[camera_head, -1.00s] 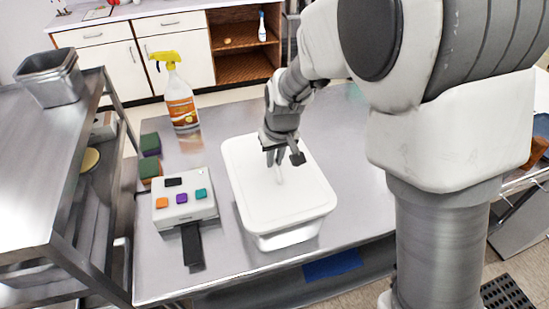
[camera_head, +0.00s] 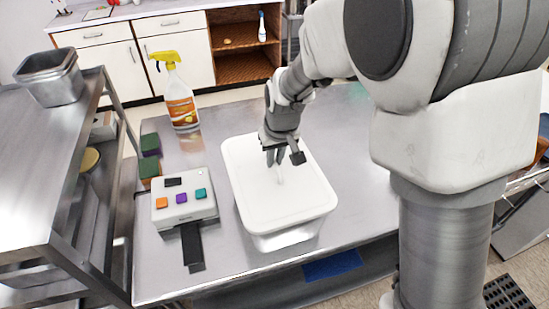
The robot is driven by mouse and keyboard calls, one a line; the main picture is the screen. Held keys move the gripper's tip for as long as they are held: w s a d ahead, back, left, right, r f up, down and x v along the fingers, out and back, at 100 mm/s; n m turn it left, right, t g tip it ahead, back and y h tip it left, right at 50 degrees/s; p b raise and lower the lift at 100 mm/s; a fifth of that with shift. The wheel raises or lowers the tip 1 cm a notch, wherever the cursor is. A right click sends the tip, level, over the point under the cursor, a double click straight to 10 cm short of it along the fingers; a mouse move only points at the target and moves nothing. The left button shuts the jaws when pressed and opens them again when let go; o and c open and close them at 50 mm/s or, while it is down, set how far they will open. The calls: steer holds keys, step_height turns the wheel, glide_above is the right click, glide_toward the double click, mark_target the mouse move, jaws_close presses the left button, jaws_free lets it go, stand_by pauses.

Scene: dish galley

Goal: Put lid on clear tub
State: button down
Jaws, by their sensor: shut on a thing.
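The white lid (camera_head: 290,205) lies over the clear tub (camera_head: 288,237) on the steel table, covering its top as seen from here. The tub's wall shows below the lid's near edge. Whether the lid's rim is seated all round cannot be told. My gripper (camera_head: 278,165) is above the lid's middle, pointing down, with its fingers shut on the lid's small upright handle (camera_head: 280,178). The lid's far edge is partly behind my gripper.
A grey box with coloured buttons (camera_head: 184,200) stands just left of the tub. A yellow-topped spray bottle (camera_head: 180,98) and sponges (camera_head: 150,145) stand further back left. A steel shelf cart (camera_head: 60,165) borders the left. The steel table (camera_head: 345,130) is clear behind right.

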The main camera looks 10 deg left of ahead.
steer(key=shift+f+b, duration=0.65)
steer(key=shift+f, duration=0.15)
stand_by(0.9)
steer(key=c, duration=0.8)
jaws_free()
steer(key=shift+r+p, duration=2.4)
steer(key=shift+r, duration=1.15)
steer(key=shift+r, duration=0.1)
